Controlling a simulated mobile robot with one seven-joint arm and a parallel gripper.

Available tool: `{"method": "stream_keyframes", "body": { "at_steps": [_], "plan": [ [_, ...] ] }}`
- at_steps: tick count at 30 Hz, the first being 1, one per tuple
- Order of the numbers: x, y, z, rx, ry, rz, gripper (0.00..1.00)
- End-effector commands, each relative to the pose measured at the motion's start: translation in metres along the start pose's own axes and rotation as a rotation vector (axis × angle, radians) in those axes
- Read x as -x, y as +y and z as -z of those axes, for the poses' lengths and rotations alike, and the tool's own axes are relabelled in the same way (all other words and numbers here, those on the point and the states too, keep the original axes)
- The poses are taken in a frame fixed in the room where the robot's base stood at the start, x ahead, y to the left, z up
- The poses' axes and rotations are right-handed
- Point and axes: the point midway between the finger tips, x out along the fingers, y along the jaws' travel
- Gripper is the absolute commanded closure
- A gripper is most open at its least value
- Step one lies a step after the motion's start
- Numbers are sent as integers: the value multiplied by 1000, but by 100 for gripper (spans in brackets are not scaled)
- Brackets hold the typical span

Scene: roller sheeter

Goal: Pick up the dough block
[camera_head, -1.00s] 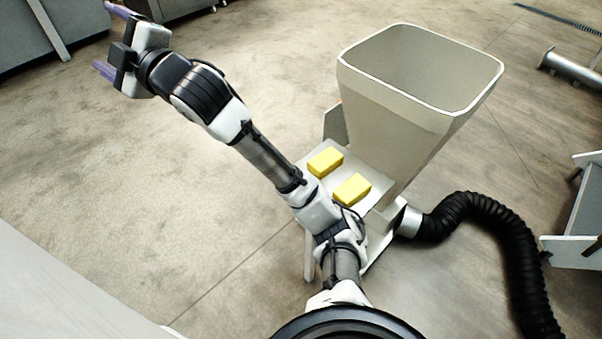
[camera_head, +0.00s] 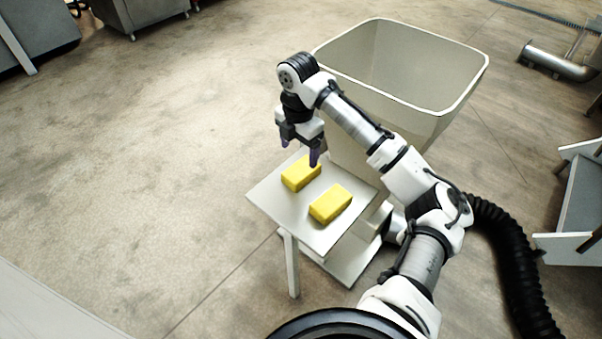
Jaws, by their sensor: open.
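Two yellow dough blocks lie side by side on a small pale table. The farther dough block (camera_head: 300,174) is at the back left, and the nearer dough block (camera_head: 331,204) is at the front right. My gripper (camera_head: 299,154) points down just above the farther block, with its purple fingers apart and nothing between them. One finger overlaps the right end of that block in the picture; I cannot tell whether it touches it.
The pale table (camera_head: 263,193) has bare surface to the left of the blocks. A large cream hopper (camera_head: 400,112) stands behind the table, close to my arm. A black corrugated hose (camera_head: 508,262) runs along the floor at the right. The floor at the left is clear.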

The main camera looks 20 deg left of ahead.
Motion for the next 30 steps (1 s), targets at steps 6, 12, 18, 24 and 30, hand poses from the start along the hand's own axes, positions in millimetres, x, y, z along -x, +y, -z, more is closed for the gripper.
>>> {"method": "stream_keyframes", "body": {
  "at_steps": [6, 12, 18, 24, 30],
  "plan": [
    [-27, 0, 0, -1, 0, -1, 22],
    [-44, -2, -2, -2, 1, 0, 22],
    [-74, -4, -4, -1, 0, -2, 22],
    [-83, -3, -4, 0, 0, -3, 22],
    [-82, -3, -4, 0, 0, -3, 30]
  ]
}}
